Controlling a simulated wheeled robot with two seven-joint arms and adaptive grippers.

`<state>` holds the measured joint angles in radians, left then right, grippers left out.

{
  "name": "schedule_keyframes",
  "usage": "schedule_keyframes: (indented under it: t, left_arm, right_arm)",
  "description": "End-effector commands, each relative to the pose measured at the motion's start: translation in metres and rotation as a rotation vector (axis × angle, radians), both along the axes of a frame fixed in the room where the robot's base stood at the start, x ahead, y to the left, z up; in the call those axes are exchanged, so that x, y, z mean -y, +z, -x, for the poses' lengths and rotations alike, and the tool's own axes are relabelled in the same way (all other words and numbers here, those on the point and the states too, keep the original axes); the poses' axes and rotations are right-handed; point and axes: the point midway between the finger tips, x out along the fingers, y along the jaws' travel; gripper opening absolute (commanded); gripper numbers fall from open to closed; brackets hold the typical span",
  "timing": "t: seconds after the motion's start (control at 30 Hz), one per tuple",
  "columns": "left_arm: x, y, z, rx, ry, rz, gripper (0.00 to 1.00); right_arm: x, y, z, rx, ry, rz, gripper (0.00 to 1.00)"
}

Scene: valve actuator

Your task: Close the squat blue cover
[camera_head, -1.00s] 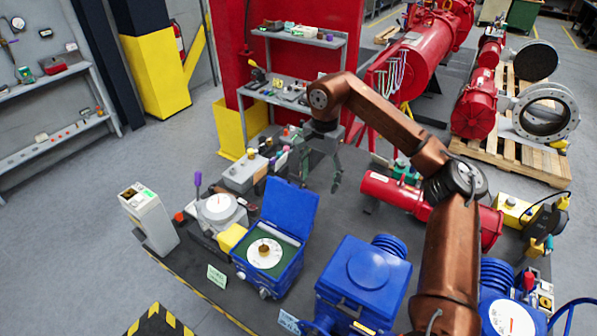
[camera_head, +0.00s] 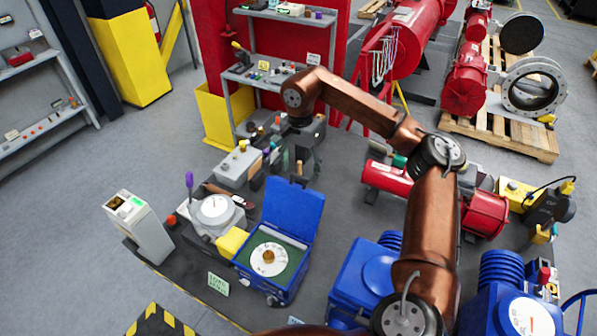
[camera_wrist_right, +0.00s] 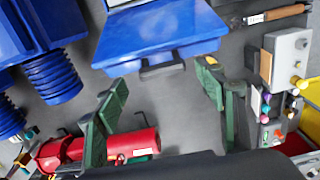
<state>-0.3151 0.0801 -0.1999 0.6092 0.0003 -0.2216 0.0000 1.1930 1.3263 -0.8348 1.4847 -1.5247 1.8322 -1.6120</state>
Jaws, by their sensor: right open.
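The squat blue cover (camera_head: 293,210) is the lid of a blue box (camera_head: 285,290) with a white dial inside. It stands open, raised at the box's back edge. My right gripper (camera_head: 299,172) is open and empty, just behind the raised lid, pointing down. In the right wrist view, the cover (camera_wrist_right: 160,35) lies ahead of the spread green fingers (camera_wrist_right: 161,78), with a dark handle-like piece at its near edge. The fingers look apart from the cover. My left gripper is not in view.
A larger blue housing (camera_head: 362,282) stands right of the box. A grey gauge unit (camera_head: 215,215) and a white-grey device (camera_head: 140,226) stand to the left. A red cylinder (camera_head: 390,180) lies to the right. Small tools and boxes crowd the bench behind.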

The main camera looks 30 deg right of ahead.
Motion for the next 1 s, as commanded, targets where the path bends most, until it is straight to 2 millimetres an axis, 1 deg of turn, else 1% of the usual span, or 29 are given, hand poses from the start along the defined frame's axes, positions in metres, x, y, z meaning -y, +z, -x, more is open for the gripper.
schedule_keyframes:
  t: [0.03, 0.1, 0.2, 0.3, 0.37, 0.5, 0.83, 1.0]
  left_arm:
    - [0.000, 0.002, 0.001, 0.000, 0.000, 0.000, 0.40]
    - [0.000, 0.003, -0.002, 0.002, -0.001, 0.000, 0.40]
    - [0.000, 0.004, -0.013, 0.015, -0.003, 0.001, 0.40]
    - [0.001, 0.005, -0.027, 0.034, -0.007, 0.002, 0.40]
    - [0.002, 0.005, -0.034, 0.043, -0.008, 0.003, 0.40]
    - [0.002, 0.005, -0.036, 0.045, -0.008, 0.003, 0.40]
    - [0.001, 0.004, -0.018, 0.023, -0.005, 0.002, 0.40]
    - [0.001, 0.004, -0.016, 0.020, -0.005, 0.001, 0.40]
  right_arm:
    - [0.000, -0.007, 0.000, -0.002, 0.000, 0.000, 0.64]
    - [0.000, -0.013, 0.000, -0.001, 0.001, 0.000, 0.64]
    - [-0.001, -0.020, 0.000, 0.000, 0.001, 0.000, 0.64]
    - [-0.001, -0.022, -0.001, 0.001, 0.002, 0.000, 0.64]
    - [-0.002, -0.022, -0.001, 0.001, 0.002, 0.000, 0.64]
    - [-0.002, -0.022, -0.002, 0.001, 0.004, 0.000, 0.64]
    - [-0.003, -0.022, -0.002, 0.001, 0.005, 0.000, 0.41]
    - [-0.003, -0.022, -0.002, 0.001, 0.004, 0.000, 0.29]
